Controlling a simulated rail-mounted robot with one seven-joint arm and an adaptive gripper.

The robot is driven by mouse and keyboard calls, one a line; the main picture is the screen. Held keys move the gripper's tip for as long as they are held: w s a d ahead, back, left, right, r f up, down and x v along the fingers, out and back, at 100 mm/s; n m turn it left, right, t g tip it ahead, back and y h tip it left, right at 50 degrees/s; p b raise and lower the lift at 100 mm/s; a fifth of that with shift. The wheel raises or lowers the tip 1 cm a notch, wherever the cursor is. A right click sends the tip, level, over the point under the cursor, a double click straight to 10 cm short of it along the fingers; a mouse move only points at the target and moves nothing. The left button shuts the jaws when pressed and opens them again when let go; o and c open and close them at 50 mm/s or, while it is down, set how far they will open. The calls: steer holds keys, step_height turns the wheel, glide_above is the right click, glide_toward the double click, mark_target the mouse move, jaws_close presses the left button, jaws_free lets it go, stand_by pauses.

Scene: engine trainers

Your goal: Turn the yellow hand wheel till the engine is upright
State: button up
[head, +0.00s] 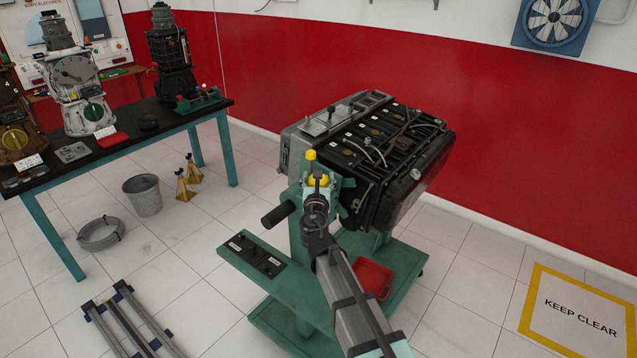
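The engine (372,140) is a grey and black block on a green stand (277,303). It looks tilted, its right end hanging lower than its left. The yellow hand wheel (319,181) is on the near side of the stand head, with a yellow knob (311,155) standing up from it. My gripper (316,190) is at the hand wheel, seen from behind along my arm. My wrist hides most of the wheel and my fingers, so I cannot tell whether they touch or hold it.
A black handle (278,215) sticks out left of the wheel. A red tray (373,278) lies on the stand base. Floor at right is clear around a "KEEP CLEAR" marking (580,312).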

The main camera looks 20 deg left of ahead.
steer(key=n+g+y, duration=0.1)
steer(key=n+y, duration=0.1)
steer(key=y, duration=0.1)
steer(key=n+g+y+b, duration=0.1)
steer(key=n+g+y, duration=0.1)
steer(key=y, duration=0.1)
steer(key=shift+w+n, duration=0.15)
steer(key=shift+n, duration=0.15)
steer(key=n+g+y+b, duration=0.1)
steer(key=n+g+y, duration=0.1)
steer(key=g, duration=0.1)
steer(key=n+g+y+b, duration=0.2)
steer(key=g, duration=0.1)
steer(key=shift+w+f+n+y, duration=0.1)
steer(key=shift+f+n+y, duration=0.05)
steer(key=shift+n+y, duration=0.2)
steer(key=n+g+y+b, duration=0.1)
steer(key=n+g+b, duration=0.1)
steer(key=g, duration=0.1)
steer(key=n+g+y+b, duration=0.1)
steer(key=n+g+b, duration=0.1)
steer(key=g, duration=0.1)
steer(key=shift+a, duration=0.1)
steer(key=shift+s+n+g+b, duration=0.15)
steer(key=shift+n+g+b, duration=0.5)
steer(key=shift+g, duration=0.3)
steer(key=shift+s+n+g+b, duration=0.1)
steer(key=shift+n+g+b, duration=0.5)
steer(key=shift+g, duration=0.35)
steer(key=shift+r, duration=0.25)
